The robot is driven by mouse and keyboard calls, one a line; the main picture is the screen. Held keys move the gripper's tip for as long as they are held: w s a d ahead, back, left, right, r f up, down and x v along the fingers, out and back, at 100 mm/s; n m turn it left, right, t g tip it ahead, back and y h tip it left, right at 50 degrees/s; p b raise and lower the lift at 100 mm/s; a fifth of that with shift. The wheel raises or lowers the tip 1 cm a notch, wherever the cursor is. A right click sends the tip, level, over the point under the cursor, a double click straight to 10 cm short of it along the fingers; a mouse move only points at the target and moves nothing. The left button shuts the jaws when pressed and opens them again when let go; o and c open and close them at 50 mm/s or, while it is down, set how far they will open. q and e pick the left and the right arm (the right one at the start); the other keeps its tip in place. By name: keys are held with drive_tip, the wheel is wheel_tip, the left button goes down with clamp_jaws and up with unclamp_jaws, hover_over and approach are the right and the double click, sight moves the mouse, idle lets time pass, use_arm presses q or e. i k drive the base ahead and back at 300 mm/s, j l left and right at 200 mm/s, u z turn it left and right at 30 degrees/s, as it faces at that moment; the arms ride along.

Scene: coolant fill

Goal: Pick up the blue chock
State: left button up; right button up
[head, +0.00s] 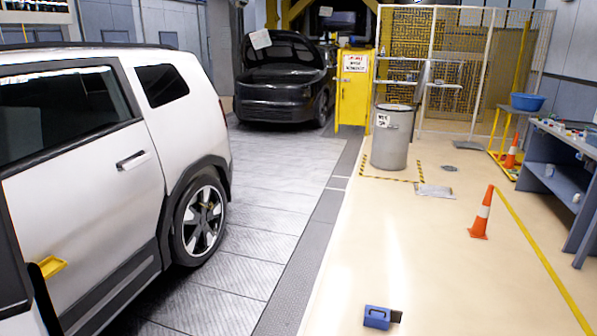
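The blue chock (377,317) lies on the beige floor at the bottom of the head view, right of the dark grey floor strip. It is a small blocky piece with a recess or handle in its top. A small black part (397,316) sits against its right side; I cannot tell whether it belongs to the chock.
A white car (110,160) fills the left; a small yellow piece (52,266) shows before its door. An orange cone (481,215) stands right of the chock, near a workbench (565,150). A grey drum (391,140) stands farther back. The floor around the chock is clear.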

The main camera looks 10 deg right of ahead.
sight(377, 317)
drive_tip(key=i+z, duration=0.25)
drive_tip(key=i, duration=0.3)
drive_tip(key=i+j+z, duration=0.25)
drive_tip(key=i, duration=0.3)
drive_tip(key=i+j+z, duration=0.25)
drive_tip(key=i, duration=0.25)
drive_tip(key=i+j+z, duration=0.25)
drive_tip(key=i, duration=0.25)
drive_tip(key=j, duration=0.1)
